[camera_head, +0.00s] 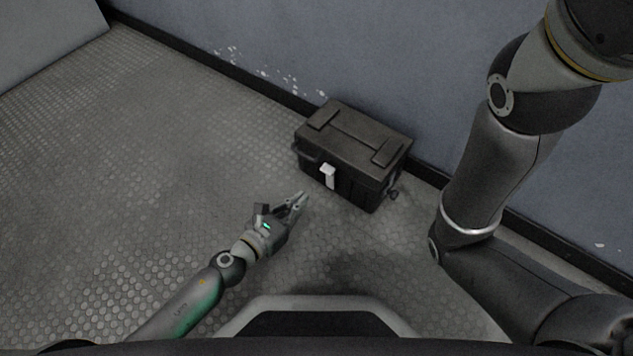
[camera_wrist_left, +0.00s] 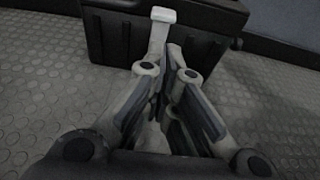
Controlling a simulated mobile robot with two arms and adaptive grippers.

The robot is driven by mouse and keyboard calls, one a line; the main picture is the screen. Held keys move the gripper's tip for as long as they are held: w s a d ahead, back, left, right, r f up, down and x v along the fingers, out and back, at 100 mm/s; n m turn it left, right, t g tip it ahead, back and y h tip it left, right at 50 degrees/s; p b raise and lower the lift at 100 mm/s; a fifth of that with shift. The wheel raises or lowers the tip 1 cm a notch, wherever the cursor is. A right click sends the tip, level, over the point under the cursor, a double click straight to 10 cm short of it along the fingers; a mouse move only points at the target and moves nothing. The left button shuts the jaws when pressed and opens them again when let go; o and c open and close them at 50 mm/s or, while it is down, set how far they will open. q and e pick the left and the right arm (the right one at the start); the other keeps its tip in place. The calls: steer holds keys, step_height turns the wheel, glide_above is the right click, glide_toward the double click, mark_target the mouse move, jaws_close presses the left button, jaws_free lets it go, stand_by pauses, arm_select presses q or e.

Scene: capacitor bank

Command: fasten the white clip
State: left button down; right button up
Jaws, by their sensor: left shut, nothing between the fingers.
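The white clip (camera_head: 328,173) sits on the front face of a dark box (camera_head: 357,139), near the top edge. In the left wrist view the clip (camera_wrist_left: 162,16) has a light head at the box's (camera_wrist_left: 112,33) top edge, and its grey lower strap hangs down the front toward my fingers. My left gripper (camera_head: 301,198) is shut and empty, just in front of the box and below the clip. In the left wrist view my left gripper (camera_wrist_left: 172,52) partly hides the strap's lower end; I cannot tell whether they touch. My right gripper is not in view.
The box stands on a studded metal floor (camera_head: 130,130), close to a blue-grey wall (camera_head: 400,60) with a dark skirting. A small dark knob (camera_head: 394,193) sticks out at the box's right side. The floor to the left is free. My right arm covers the right side.

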arm_select(q)
glide_toward(328, 180)
steer(key=w+d+r, duration=0.3)
steer(key=shift+p, duration=0.3)
steer(key=shift+s, duration=0.1)
steer(key=shift+r, duration=0.1)
steer(key=shift+w+d+r, duration=0.35)
steer(key=shift+w+d, duration=0.2)
steer(key=shift+w, duration=0.25)
